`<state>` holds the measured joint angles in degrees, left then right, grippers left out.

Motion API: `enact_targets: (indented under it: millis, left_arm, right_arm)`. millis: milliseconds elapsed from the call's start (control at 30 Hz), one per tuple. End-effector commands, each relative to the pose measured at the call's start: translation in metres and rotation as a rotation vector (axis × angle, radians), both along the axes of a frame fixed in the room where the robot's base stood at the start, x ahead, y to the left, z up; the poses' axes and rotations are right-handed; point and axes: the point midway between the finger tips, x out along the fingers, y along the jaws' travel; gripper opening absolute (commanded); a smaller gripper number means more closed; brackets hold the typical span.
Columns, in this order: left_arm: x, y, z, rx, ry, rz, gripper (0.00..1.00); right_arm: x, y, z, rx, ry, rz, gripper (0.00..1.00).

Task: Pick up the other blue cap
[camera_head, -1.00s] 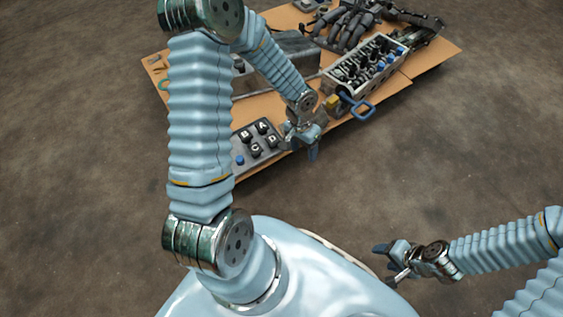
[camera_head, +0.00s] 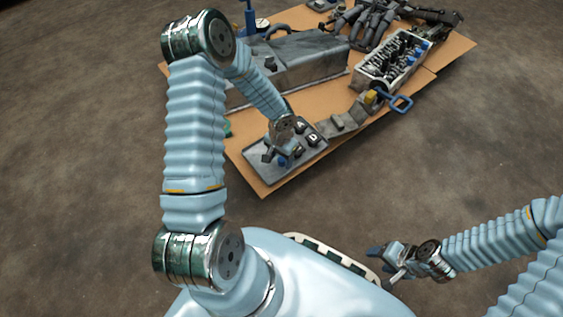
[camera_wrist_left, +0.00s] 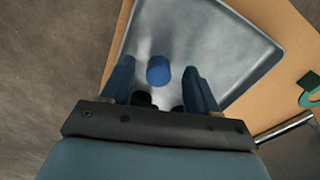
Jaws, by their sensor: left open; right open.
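A blue cap (camera_wrist_left: 158,70) stands on a grey metal tray (camera_wrist_left: 238,55) in the left wrist view. It lies between the two fingertips of my open left gripper (camera_wrist_left: 160,78), with a gap on each side. In the head view the left gripper (camera_head: 282,156) is low over the tray (camera_head: 258,176), and the cap (camera_head: 283,162) shows beside it, partly hidden. My right gripper (camera_head: 384,264) is open and empty, away from the table.
The floor in front is clear.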

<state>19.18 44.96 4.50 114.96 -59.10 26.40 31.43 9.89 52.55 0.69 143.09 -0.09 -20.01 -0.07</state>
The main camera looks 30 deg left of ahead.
Motion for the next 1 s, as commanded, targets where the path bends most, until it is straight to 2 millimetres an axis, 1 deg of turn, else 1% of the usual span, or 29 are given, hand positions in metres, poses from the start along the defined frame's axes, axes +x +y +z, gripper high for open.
enact_targets:
  millis: [67,267,367,600,667,867,1000]
  left_arm:
    - [-0.0001,-0.0001,-0.0054,0.000,0.001,-0.001,0.60]
    - [0.0000,0.0001,-0.0051,0.000,0.000,0.000,0.60]
    - [0.0000,0.0001,-0.0050,0.000,0.000,0.000,0.46]
    - [0.0000,0.0000,-0.0049,0.000,0.000,0.000,0.09]
    - [0.0000,0.0000,-0.0049,0.000,0.000,0.000,0.01]
    - [0.0001,0.0000,-0.0046,0.000,0.000,0.000,0.01]
    - [0.0004,0.0001,0.0013,0.000,-0.001,0.000,0.01]
  right_arm:
    - [0.0000,0.0000,-0.0018,0.000,0.000,0.000,0.58]
    - [-0.0001,0.0001,-0.0011,0.000,0.000,0.000,0.58]
    - [-0.0001,0.0001,-0.0011,0.000,0.000,0.000,0.58]
    - [-0.0002,0.0001,-0.0011,0.000,0.000,0.000,0.58]
    - [-0.0002,0.0001,-0.0011,0.000,0.000,0.000,0.58]
    - [-0.0002,0.0002,-0.0010,0.000,0.000,0.000,0.58]
    - [-0.0002,0.0001,0.0012,0.000,0.001,0.000,0.58]
